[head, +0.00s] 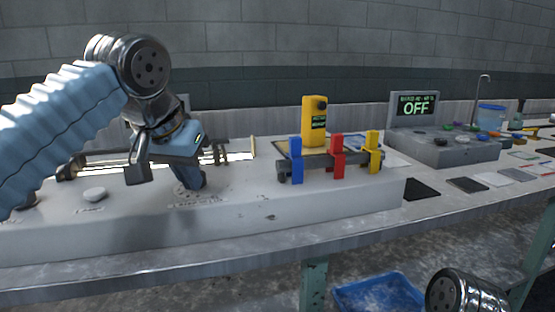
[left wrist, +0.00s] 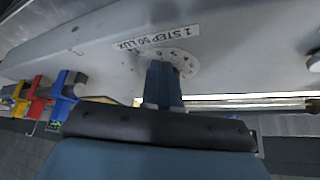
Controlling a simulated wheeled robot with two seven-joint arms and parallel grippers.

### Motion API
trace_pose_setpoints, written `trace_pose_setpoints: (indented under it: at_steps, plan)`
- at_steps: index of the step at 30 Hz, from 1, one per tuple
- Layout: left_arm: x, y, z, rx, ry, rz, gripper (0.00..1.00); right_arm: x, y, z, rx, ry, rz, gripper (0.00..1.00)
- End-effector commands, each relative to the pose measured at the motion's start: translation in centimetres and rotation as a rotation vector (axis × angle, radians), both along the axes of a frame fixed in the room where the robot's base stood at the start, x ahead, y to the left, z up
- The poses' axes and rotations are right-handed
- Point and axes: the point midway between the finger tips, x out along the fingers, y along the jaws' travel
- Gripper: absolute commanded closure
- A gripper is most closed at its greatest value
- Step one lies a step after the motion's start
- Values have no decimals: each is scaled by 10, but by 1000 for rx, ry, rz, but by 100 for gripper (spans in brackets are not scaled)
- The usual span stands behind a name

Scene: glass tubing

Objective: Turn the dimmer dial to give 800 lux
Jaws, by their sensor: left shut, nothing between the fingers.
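The dimmer dial shows as a pale round scale (head: 182,195) with dark marks on the white bench unit, also in the left wrist view (left wrist: 187,64). A label (left wrist: 156,38) beside it reads "1 STEP 50 LUX". My left gripper (head: 193,184) points down at the dial, its blue fingers (left wrist: 163,88) shut with nothing between them. The fingers hide part of the scale; I cannot tell whether they touch it. A yellow meter (head: 315,125) with a small green display stands to the right; its reading is too small to read. My right gripper is out of view.
Blue (head: 296,160), red (head: 337,155) and yellow (head: 373,152) clamps stand on a rail right of the dial. A glass tube (head: 238,156) lies behind my gripper. A grey box (head: 440,150) has a sign (head: 416,105) reading "OFF". A white knob (head: 94,194) is left.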

Motion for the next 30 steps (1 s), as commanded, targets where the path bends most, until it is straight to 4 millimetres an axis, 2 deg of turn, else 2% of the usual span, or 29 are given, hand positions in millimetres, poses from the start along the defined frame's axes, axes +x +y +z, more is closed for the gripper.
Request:
trace_pose_setpoints:
  at_steps: [16, 30]
  plan:
    - [1, 1, 1, 1, -1, 0, 100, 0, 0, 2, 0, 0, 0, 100]
    - [2, 14, 2, 0, 0, 1, 100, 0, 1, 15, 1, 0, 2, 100]
